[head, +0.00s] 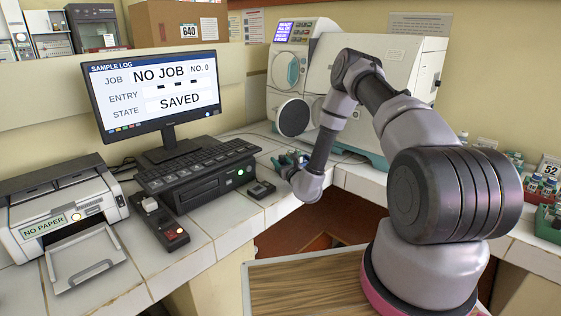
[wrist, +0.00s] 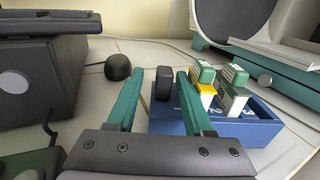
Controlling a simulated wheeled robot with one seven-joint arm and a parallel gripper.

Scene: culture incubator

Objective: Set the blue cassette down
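The blue cassette (wrist: 262,132) is an open blue tray on the tiled counter in the wrist view. It holds small containers with green-and-white tops, one with a yellow body (wrist: 204,90), and a black upright grip (wrist: 163,84) stands at its left end. My gripper (wrist: 158,78) has its two teal fingers apart, one on each side of the black grip. A clear gap shows at the left finger and a narrower one at the right. The right finger hides part of the tray. In the head view my gripper (head: 284,159) is low over the counter, and the cassette is mostly hidden there.
The incubator (head: 350,80) stands behind with its round dark door (head: 292,117) open. A black mouse-like object (wrist: 118,67) lies left of the cassette. The black computer unit (head: 205,177) and monitor (head: 155,95) are farther left. Some bare tile shows around the cassette.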

